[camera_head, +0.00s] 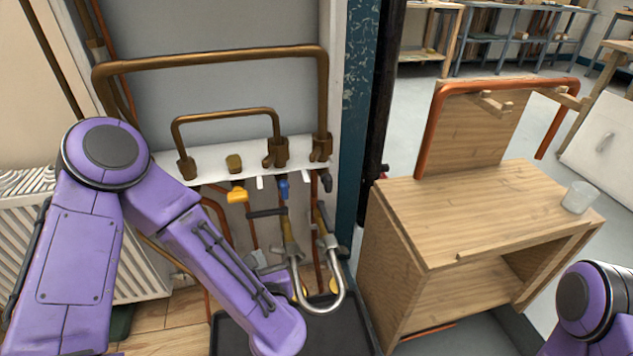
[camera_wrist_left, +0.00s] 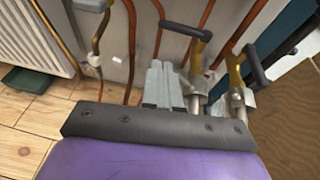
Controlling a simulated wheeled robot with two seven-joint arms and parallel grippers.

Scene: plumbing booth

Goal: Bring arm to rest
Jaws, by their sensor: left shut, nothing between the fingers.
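My left arm, purple with dark joints, comes in from the left in the head view and reaches down in front of the pipework. My left gripper (camera_wrist_left: 161,72) is grey and shut, with nothing between its fingers. In the left wrist view it points at the wall between copper pipes, just left of a valve with a dark handle (camera_wrist_left: 186,29). I cannot tell whether it touches the valve. In the head view the arm largely hides the gripper. Of my right arm, only a purple part shows at the lower right; its gripper is out of view.
A silver U-shaped pipe (camera_head: 325,309) hangs right of the left arm above a black tray (camera_head: 358,336). A radiator (camera_wrist_left: 35,35) stands left.

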